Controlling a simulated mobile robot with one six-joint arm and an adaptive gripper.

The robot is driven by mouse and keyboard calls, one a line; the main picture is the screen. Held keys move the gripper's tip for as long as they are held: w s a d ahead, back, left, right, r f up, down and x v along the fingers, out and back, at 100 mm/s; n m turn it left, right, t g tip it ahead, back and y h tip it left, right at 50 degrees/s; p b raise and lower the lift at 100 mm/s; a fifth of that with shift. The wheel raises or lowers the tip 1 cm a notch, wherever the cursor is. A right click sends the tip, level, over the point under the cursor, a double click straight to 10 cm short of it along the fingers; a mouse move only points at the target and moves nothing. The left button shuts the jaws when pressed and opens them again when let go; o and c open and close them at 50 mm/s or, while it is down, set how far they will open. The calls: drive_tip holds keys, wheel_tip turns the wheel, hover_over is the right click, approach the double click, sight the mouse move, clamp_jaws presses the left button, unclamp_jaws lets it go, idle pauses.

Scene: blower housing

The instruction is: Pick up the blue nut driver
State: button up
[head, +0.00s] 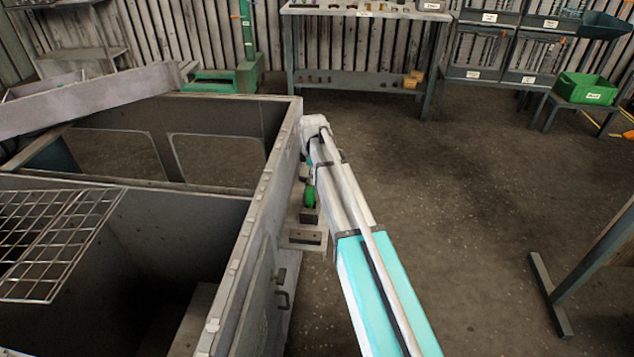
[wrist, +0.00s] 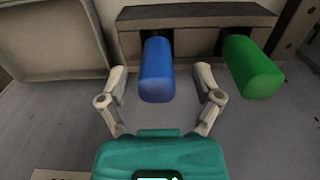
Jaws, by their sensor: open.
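The blue nut driver shows in the wrist view as a blue handle (wrist: 157,70) at the upper middle, sticking out from a grey rack (wrist: 200,15). Its shaft is mostly hidden behind the handle. My gripper (wrist: 160,84) is open, with one finger on each side of the blue handle. There is a visible gap between each finger and the handle. In the head view my arm reaches along the right side of the grey housing, and the gripper cannot be made out there. The blue nut driver does not show in the head view.
A green handle (wrist: 252,67) sits in the same rack, close to my right finger. In the head view a green handle (head: 309,197) shows beside the arm. The grey housing wall (head: 262,215) stands at the left. Open floor (head: 470,190) lies to the right.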

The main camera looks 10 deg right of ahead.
idle(0.3)
clamp_jaws()
idle(0.3)
drive_tip(key=shift+r, duration=0.1)
wheel_tip(320, 180, up, 10)
drive_tip(key=p, duration=1)
idle(0.6)
